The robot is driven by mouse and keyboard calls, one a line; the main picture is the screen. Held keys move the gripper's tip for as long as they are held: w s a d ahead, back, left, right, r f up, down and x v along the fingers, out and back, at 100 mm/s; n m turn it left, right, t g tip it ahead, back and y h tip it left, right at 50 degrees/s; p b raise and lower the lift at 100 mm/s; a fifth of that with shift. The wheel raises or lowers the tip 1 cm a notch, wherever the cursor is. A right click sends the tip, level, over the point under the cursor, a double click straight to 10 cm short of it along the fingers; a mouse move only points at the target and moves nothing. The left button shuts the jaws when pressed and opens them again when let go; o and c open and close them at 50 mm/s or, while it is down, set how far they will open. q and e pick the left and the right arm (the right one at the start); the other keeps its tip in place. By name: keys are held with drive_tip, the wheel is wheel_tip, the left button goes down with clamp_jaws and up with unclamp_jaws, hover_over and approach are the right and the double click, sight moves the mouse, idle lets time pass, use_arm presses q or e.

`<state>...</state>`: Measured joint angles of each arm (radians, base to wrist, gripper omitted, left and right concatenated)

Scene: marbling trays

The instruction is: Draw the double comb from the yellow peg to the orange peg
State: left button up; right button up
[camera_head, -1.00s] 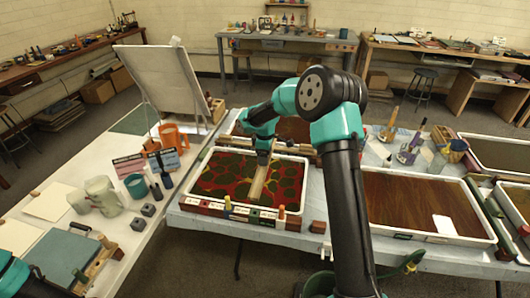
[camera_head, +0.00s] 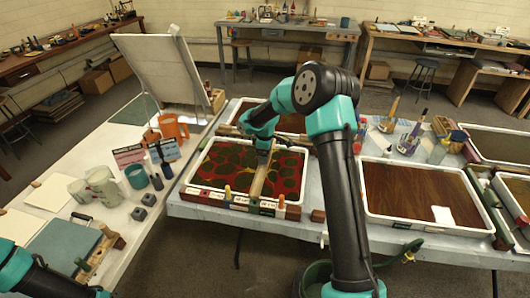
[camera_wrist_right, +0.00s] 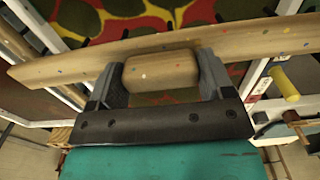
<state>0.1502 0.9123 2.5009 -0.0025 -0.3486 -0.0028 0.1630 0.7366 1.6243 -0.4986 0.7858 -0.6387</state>
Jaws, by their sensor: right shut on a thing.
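The double comb (camera_head: 259,174) is a long pale wooden bar across the red and green marbled bath in the front left tray (camera_head: 202,157). In the right wrist view its bar has coloured dots and a rounded wooden grip (camera_wrist_right: 161,72). My right gripper (camera_head: 265,142) is shut on this grip, one finger at each end. A yellow peg also shows in the right wrist view (camera_wrist_right: 284,85). My left gripper is out of view.
Another tray lies behind the comb's tray. Brush pots stand at the back right.

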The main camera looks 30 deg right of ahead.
drive_tip(key=shift+w+a, duration=0.1)
drive_tip(key=shift+a, duration=0.05)
idle(0.3)
drive_tip(key=shift+w+a, duration=2)
drive_tip(key=shift+a, duration=0.2)
drive_tip(key=shift+a+f, duration=0.1)
drive_tip(key=shift+f, duration=1.45)
drive_tip(key=shift+s+d+f, duration=0.15)
drive_tip(key=shift+s+d, duration=2.15)
drive_tip(key=shift+d, duration=0.05)
drive_tip(key=shift+s+d, duration=0.9)
drive_tip(key=shift+d, duration=0.1)
drive_tip(key=shift+s+d, duration=1.35)
drive_tip(key=shift+d, duration=0.1)
